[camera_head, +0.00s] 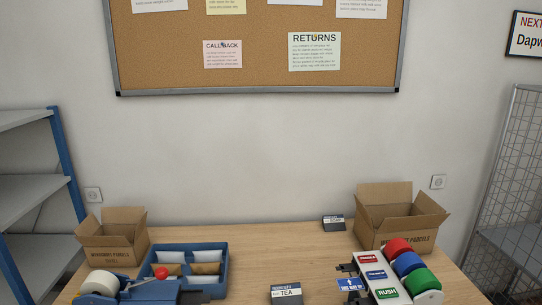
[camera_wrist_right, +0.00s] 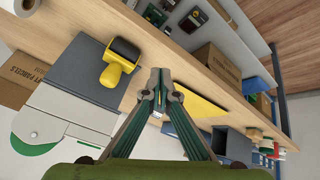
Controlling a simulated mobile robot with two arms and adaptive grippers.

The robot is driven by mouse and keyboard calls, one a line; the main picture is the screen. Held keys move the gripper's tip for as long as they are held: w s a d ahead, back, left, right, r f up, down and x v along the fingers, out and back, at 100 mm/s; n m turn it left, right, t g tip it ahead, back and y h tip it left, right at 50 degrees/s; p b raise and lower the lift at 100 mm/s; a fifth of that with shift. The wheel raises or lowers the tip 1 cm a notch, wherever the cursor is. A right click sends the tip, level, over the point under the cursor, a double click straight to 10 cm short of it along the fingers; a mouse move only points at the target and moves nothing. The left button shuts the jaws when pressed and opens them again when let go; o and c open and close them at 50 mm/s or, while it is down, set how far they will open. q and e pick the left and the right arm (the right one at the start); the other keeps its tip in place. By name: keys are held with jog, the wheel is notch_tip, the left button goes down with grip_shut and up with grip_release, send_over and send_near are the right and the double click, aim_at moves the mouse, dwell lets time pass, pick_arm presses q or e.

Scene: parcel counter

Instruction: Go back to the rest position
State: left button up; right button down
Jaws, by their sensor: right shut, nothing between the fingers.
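My right gripper (camera_wrist_right: 160,82) shows in the right wrist view, its two fingers meeting at the tips. It is shut with nothing between the fingers. It hangs over or beside the wooden counter (camera_wrist_right: 155,42), whose edge runs diagonally across the picture. I cannot tell the exact gap between the fingertips and the counter. In the head view I make out neither gripper with certainty. My left gripper is not seen.
The head view shows a blue tray (camera_head: 221,262), an open box (camera_head: 385,218), a smaller box (camera_head: 112,238), a tape dispenser (camera_head: 138,290) and a label dispenser (camera_head: 384,282).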

jog(key=s+a+f+m+g, duration=0.1)
jog(key=s+a+f+m, duration=0.25)
jog(key=s, duration=0.25)
jog(key=s+a+f+m+g, duration=0.2)
jog(key=s+a, duration=0.2)
jog(key=s, duration=0.2)
notch_tip(320, 180, down, 31)
jog(key=s+g+h+b, duration=0.1)
jog(key=s+b, duration=0.1)
jog(key=b, duration=0.3)
jog(key=s+d+f+g+b, duration=0.1)
jog(key=s+d+f+b, duration=0.2)
jog(key=s+f, duration=1.4)
notch_tip(320, 180, down, 4)
jog(key=shift+r+b, duration=0.25)
jog(key=shift+b, duration=0.3)
